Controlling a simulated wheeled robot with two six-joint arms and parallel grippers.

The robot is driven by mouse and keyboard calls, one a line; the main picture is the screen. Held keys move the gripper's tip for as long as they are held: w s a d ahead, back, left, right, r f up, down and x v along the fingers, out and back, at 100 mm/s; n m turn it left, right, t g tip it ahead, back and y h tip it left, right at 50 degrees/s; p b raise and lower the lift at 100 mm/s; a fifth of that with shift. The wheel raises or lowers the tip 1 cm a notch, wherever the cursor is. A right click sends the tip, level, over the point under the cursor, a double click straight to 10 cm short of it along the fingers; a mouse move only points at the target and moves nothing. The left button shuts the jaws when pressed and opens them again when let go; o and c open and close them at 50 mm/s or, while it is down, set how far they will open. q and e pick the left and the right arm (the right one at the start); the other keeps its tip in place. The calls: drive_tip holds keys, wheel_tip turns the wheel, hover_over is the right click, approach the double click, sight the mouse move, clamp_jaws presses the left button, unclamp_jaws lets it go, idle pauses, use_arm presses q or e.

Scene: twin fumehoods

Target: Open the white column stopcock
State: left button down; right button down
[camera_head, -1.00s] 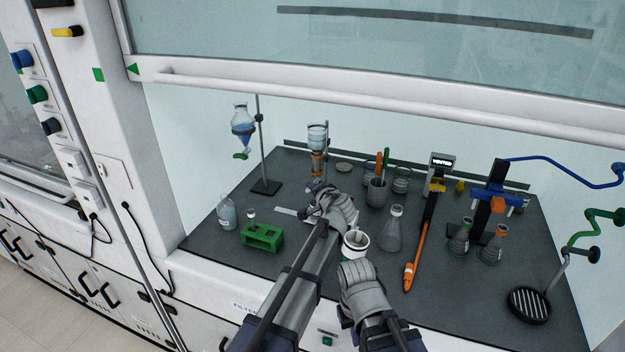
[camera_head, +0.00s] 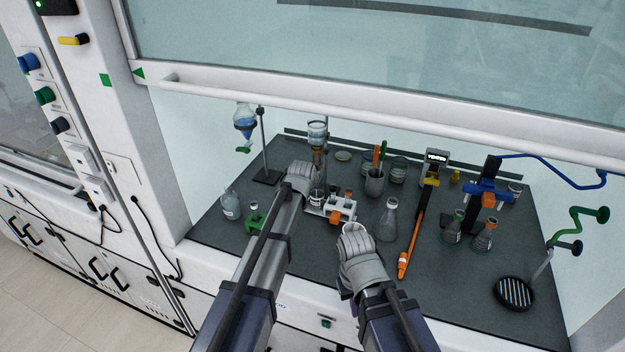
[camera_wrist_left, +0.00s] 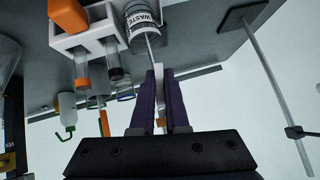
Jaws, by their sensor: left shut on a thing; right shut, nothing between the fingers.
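The glass column (camera_head: 317,152), with a tan filling, stands clamped upright behind my left wrist in the head view. Its stopcock is hidden there by my left arm. In the left wrist view, the purple fingers of my left gripper (camera_wrist_left: 161,76) are shut on a narrow white piece (camera_wrist_left: 158,78), which looks like the stopcock handle. Its exact turn is hard to tell. My right gripper (camera_head: 348,301) is shut and empty, low at the front edge of the hood and partly hidden by its own wrist.
A waste container (camera_wrist_left: 141,24) and a white rack (camera_wrist_left: 92,35) with vials are close to my left fingers. A green rack (camera_head: 255,217) stands to the left.

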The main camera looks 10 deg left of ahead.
use_arm(q)
drive_tip(key=shift+s+n+h, duration=0.1)
drive_tip(key=shift+n+h, duration=0.2)
drive_tip(key=shift+h, duration=0.2)
drive_tip(key=c, duration=0.9)
unclamp_jaws()
drive_tip(key=shift+r, duration=0.1)
drive_tip(key=p+v, duration=0.5)
drive_tip(key=v, duration=0.2)
drive_tip(key=shift+s+r+p, duration=0.2)
drive_tip(key=shift+p, duration=0.2)
